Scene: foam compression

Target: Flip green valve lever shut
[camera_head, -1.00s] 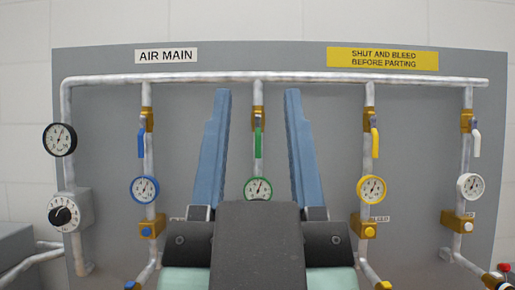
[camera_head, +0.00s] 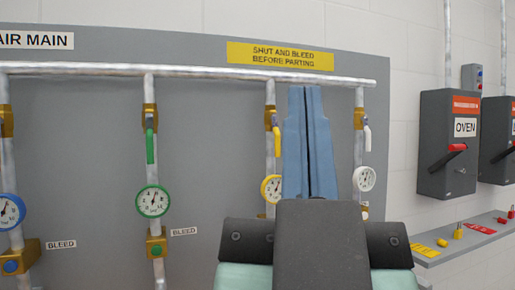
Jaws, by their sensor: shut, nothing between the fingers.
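The green valve lever (camera_head: 151,145) hangs straight down along its vertical pipe, below a brass valve body (camera_head: 150,117). A green-rimmed gauge (camera_head: 153,201) sits below it on the same pipe. My gripper (camera_head: 305,90) is to the right of the green lever, in front of the panel between the yellow and white valve lines. Its two blue fingers are together and empty. It covers part of the yellow-rimmed gauge (camera_head: 269,188). I cannot tell how far it is from the panel.
The yellow lever (camera_head: 277,143) and white lever (camera_head: 367,138) hang down on either side of my gripper. A horizontal main pipe (camera_head: 200,70) runs above. An oven switch box (camera_head: 447,145) and a shelf (camera_head: 470,236) with small locks are at right. The panel between the green and yellow lines is bare.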

